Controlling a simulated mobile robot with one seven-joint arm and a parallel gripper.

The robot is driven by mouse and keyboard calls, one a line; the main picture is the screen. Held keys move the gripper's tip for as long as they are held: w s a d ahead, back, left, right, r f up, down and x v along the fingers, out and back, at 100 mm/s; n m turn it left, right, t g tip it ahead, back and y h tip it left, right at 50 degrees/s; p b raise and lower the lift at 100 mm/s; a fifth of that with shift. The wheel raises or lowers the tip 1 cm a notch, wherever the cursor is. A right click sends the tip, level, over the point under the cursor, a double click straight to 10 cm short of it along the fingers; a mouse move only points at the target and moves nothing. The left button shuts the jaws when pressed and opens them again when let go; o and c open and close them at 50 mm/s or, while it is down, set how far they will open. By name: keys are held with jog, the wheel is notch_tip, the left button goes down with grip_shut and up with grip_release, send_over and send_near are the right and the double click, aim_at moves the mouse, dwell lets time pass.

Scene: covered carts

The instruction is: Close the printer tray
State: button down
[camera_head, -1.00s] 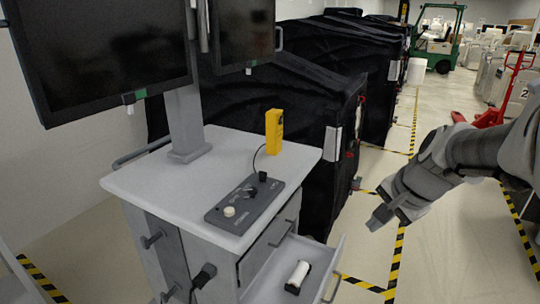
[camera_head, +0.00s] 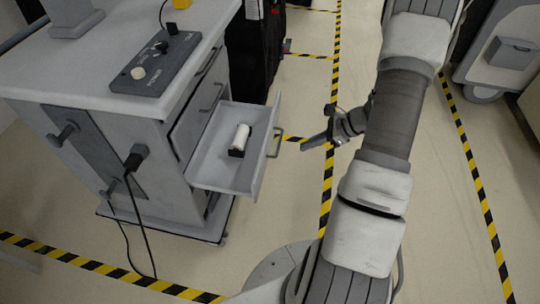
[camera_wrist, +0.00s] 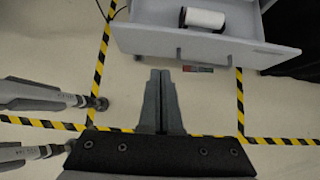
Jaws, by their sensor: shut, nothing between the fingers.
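The printer tray is the pulled-out drawer (camera_head: 211,168) on the right side of the grey cart (camera_head: 150,190) in the head view. It stands open, with a white roll on a dark holder (camera_head: 238,141) inside. In the wrist view the tray front (camera_wrist: 205,46) is at the top, with its thin handle and the roll (camera_wrist: 205,18) behind it. My gripper (camera_head: 306,144) is to the right of the tray front, apart from it. In the wrist view its fingers (camera_wrist: 160,75) are together and empty, pointing toward the tray front with floor between.
A control panel (camera_head: 156,64) with knobs sits on the cart top. A closed drawer (camera_head: 196,110) is above the open tray. Cables hang from the cart's near side. A black covered cart (camera_head: 254,45) stands behind. Striped tape (camera_head: 329,180) marks the clear floor.

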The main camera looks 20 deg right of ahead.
jog(key=f, duration=0.1)
jog(key=b, duration=0.4)
send_near(263, 159)
jog(key=shift+x, duration=2.75)
jog(key=shift+a+r, duration=0.1)
jog(key=shift+a, duration=0.05)
jog(key=w+a, duration=0.6)
jog(key=a, duration=0.3)
jog(key=w+a+b, duration=0.1)
jog(key=w+a, duration=0.5)
jog(key=a, duration=0.3)
jog(key=shift+w+a+r, duration=0.15)
jog(key=shift+w+a, duration=0.05)
jog(key=shift+a, duration=0.05)
